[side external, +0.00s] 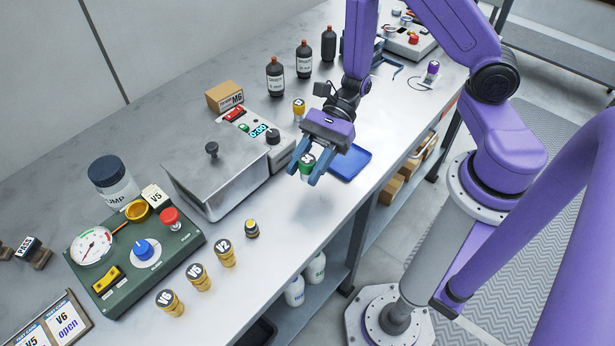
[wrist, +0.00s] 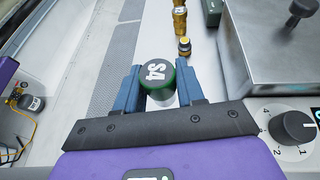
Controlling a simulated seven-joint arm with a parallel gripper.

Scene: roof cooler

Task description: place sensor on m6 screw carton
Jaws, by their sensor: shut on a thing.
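My gripper (side external: 313,176) is shut on a small green cylinder (side external: 307,165) with a dark cap. In the wrist view the cap of this sensor (wrist: 158,76) reads S4, and a blue finger stands on each side of it. My gripper (wrist: 157,88) holds it above the bench, in front of the grey lidded bath. The M6 screw carton (side external: 222,95) is a small brown cardboard box with a white M6 label. It stands on the bench behind the bath's control end, back and left of my gripper. The carton does not show in the wrist view.
The bath (side external: 215,165) with knob and display stands between my gripper and the carton. A blue tray (side external: 350,164) lies right of my gripper. A green gauge panel (side external: 135,250) is at front left.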

